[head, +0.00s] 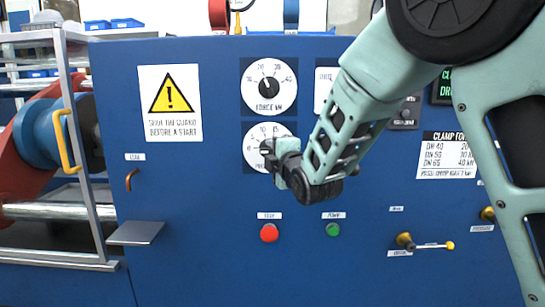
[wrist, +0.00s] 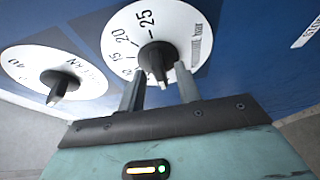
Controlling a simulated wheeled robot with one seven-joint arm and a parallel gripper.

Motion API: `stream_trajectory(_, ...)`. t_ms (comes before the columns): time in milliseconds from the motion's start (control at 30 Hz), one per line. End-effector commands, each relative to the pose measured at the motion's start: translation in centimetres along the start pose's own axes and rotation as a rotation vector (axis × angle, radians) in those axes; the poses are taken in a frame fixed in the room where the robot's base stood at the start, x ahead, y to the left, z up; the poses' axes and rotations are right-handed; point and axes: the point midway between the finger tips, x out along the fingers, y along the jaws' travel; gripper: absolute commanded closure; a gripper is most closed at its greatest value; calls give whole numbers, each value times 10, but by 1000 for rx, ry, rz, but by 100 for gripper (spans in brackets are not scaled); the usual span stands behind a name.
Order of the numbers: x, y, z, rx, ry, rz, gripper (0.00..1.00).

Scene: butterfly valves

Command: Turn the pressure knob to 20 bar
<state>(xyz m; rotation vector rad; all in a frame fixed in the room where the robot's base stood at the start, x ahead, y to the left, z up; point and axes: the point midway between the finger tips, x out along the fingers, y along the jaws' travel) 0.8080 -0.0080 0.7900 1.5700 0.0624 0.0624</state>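The pressure dial (wrist: 190,22) is a white disc with a black knob (wrist: 155,52) at its centre and the numbers 15, 20 and 25 readable in the wrist view. In the head view the dial (head: 252,133) is partly covered by my gripper (head: 270,156). In the wrist view my gripper (wrist: 160,84) is open, its two fingers on either side of the knob's narrow grip, with a gap showing on both sides. I cannot tell which number the knob points to.
The force dial (head: 285,79) with its own black knob sits just above the pressure dial. A red button (head: 269,233), a green button (head: 333,229) and a yellow-tipped lever (head: 430,245) are lower on the blue panel (head: 200,210). A railed frame stands left.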

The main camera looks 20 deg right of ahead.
Motion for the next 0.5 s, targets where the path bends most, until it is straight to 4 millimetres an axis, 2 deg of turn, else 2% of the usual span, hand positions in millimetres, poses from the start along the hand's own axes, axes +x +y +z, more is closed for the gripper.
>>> stream_trajectory(233,1,0,0,0,0,0,66)
stream_trajectory(267,1,0,0,0,0,0,72)
stream_trajectory(367,1,0,0,0,0,0,100)
stream_trajectory(500,0,0,0,0,0,0,100)
